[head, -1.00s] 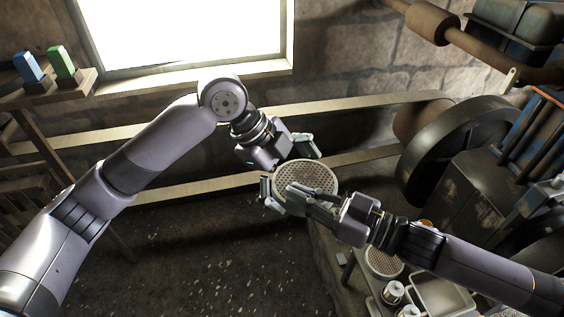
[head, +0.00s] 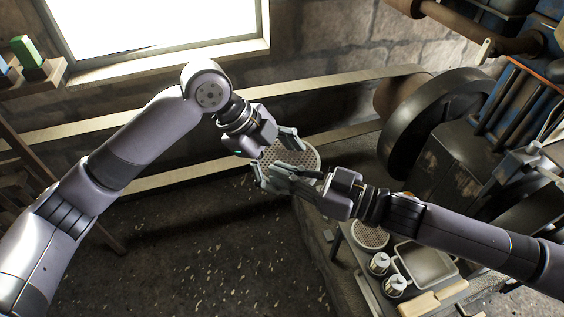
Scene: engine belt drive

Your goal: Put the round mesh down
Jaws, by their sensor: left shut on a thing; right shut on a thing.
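A round mesh (head: 304,154), a pale perforated disc with a rim, is held in the air near the middle of the head view. My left gripper (head: 278,152) is shut on its left side. My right gripper (head: 284,178) is shut on its near side, and its fingers cover part of the disc. The exact finger contact is partly hidden. A second round mesh (head: 370,236) lies on the low bench (head: 345,250) below my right forearm.
Two metal cups (head: 388,275) and a pale tray (head: 428,264) stand on the bench beside the second mesh. A large dark wheel (head: 425,115) with a long belt (head: 330,92) is behind. The floor (head: 210,240) at left front is open.

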